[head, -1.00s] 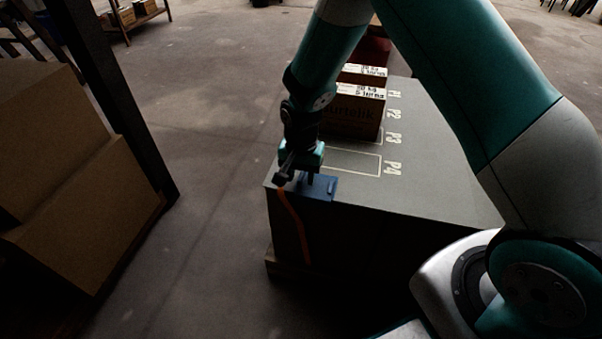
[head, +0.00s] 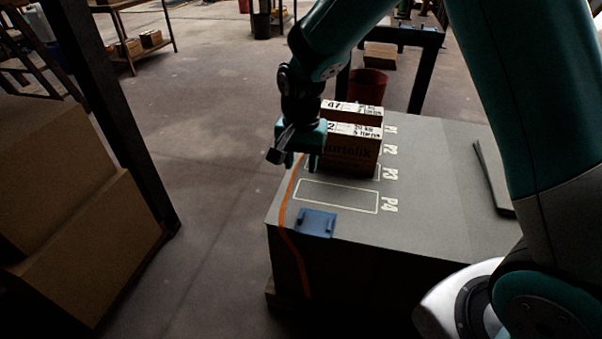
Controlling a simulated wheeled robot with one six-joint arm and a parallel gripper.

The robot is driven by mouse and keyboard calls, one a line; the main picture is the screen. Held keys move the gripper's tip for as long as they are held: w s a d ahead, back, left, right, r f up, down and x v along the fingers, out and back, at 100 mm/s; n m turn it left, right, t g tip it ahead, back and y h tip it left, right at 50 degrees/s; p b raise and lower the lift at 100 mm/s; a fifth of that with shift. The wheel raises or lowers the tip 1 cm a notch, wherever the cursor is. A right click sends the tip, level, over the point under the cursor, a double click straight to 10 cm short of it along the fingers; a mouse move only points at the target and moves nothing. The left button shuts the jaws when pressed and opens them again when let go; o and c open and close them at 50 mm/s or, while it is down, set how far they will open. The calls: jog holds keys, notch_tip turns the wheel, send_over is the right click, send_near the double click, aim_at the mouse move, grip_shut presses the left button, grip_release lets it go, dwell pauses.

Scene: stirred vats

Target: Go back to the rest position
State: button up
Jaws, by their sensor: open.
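My gripper (head: 303,160) hangs from my teal arm in the head view, above the left edge of the grey table (head: 440,225). It is open, with nothing seen between its fingers. It is left of and in front of the boxes and apart from the blue bracket. The front cardboard box (head: 350,155) stands upright near the P3 mark, partly hidden by the gripper. A second box (head: 368,113) stands just behind it. The marked P4 rectangle (head: 337,196) is empty.
A blue bracket (head: 316,222) sits at the table's front edge. An orange strap (head: 283,218) runs over the left edge. A dark flat piece (head: 493,178) lies at the right. Large cardboard boxes (head: 85,250) and a dark post (head: 110,120) stand left. A red bin (head: 368,86) stands behind.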

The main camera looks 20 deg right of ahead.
jog(key=s+a+r+n+y, duration=0.2)
jog(key=s+r+n, duration=0.55)
jog(key=s, duration=0.45)
jog(key=s+a+r+n+y, duration=0.25)
jog(key=s+r+n, duration=0.5)
jog(key=s, duration=0.55)
notch_tip(320, 180, up, 22)
jog(key=p, duration=2.1)
jog(key=shift+w+m, duration=0.15)
jog(key=shift+m, duration=0.25)
jog(key=shift+f, duration=0.1)
